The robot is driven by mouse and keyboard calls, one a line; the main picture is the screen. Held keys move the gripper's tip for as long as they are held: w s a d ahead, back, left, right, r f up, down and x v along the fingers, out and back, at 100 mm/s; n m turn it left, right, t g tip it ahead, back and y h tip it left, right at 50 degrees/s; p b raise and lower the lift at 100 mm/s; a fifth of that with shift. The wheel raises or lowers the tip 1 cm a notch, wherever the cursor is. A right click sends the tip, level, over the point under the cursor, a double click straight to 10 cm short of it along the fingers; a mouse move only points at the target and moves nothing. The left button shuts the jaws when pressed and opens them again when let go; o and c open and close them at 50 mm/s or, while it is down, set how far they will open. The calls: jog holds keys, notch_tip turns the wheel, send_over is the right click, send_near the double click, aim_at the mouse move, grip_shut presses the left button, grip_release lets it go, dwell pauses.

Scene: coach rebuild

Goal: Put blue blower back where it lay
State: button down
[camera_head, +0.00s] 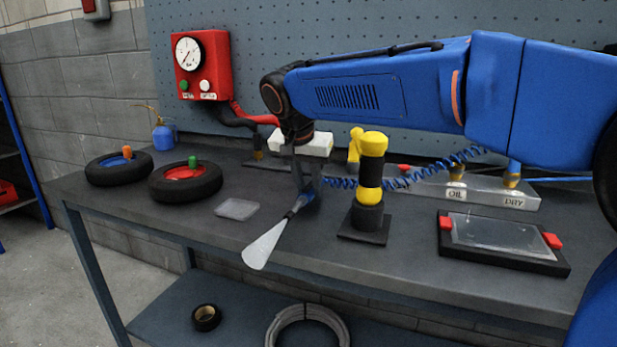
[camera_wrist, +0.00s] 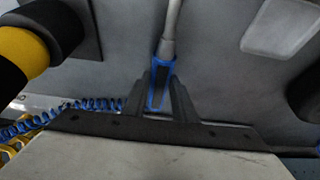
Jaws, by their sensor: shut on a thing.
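The blue blower (camera_head: 307,199) is between the fingers of my gripper (camera_head: 301,190), which is shut on it above the workbench. Its long pale nozzle (camera_head: 266,245) points down and toward the bench's front edge, flaring at the tip. In the wrist view, the blower's blue body (camera_wrist: 161,84) sits between the dark fingers of my gripper (camera_wrist: 163,92), with its grey tube running up out of the frame. A blue coiled hose (camera_head: 343,183) runs right from the blower, behind a yellow-and-black post, toward a grey rail (camera_head: 480,194) labelled OIL and DRY.
The yellow-and-black post (camera_head: 370,170) stands on a dark base close right of my gripper. Right of it lies a dark tray (camera_head: 500,243) with red clips. Two wheels (camera_head: 119,168) (camera_head: 186,182) and a clear flat piece (camera_head: 237,209) lie left. A red gauge box (camera_head: 201,65) hangs behind.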

jog(key=shift+f, duration=0.35)
jog(key=shift+f, duration=0.6)
dwell(1.0)
jog(key=c, duration=1.4)
grip_release()
